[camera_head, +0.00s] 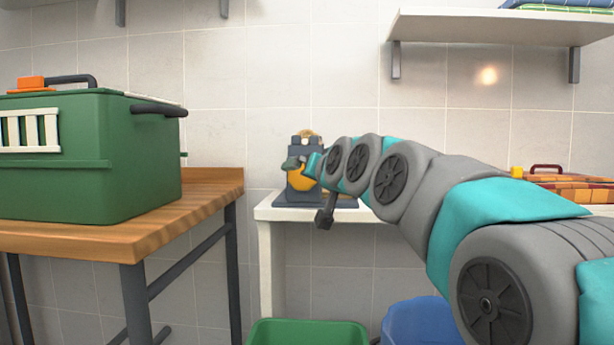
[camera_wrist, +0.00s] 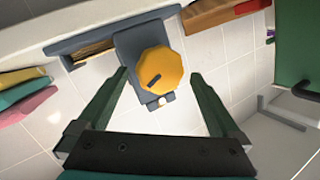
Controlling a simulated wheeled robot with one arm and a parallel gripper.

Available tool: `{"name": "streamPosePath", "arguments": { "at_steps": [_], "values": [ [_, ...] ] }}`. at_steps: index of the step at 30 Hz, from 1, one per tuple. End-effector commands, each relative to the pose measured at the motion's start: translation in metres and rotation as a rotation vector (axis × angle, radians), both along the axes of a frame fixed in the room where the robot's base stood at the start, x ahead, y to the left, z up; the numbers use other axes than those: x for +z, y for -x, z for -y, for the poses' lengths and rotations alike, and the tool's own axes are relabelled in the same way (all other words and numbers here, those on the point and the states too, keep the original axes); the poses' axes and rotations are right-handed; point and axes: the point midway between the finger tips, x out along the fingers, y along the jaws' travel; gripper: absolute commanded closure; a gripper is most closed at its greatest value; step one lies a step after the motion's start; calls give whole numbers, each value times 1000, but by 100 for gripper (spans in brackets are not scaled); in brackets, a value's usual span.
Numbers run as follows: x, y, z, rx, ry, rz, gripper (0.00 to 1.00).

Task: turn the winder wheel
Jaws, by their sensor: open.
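The winder (camera_head: 303,145) is a dark grey-blue device on a white table against the tiled wall. Its wheel (camera_wrist: 161,68) is yellow and many-sided, with a short dark bar on its face, in the middle of the wrist view. In the head view the wheel (camera_head: 304,182) is partly hidden by my arm. My gripper (camera_wrist: 159,76) is open, its two dark green fingers apart to the left and right of the wheel's lower part in the wrist view. Nothing is held between them.
A green kennel (camera_head: 70,180) stands on a wooden table (camera_head: 190,205) at left. A green bin (camera_head: 308,333) and a blue bin (camera_head: 415,320) sit below the white table (camera_head: 268,211). A shelf (camera_head: 500,27) hangs at upper right, above a red-brown box (camera_head: 575,187).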

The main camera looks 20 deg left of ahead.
Motion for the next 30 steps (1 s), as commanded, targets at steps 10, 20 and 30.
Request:
{"name": "streamPosePath", "arguments": {
  "at_steps": [10, 20, 30],
  "values": [
    [8, 35, 27, 0, -2, 1, 0],
    [9, 53, 41, 0, 0, -1, 0],
    [1, 54, 48, -6, 25, -24, 0]
  ]
}}
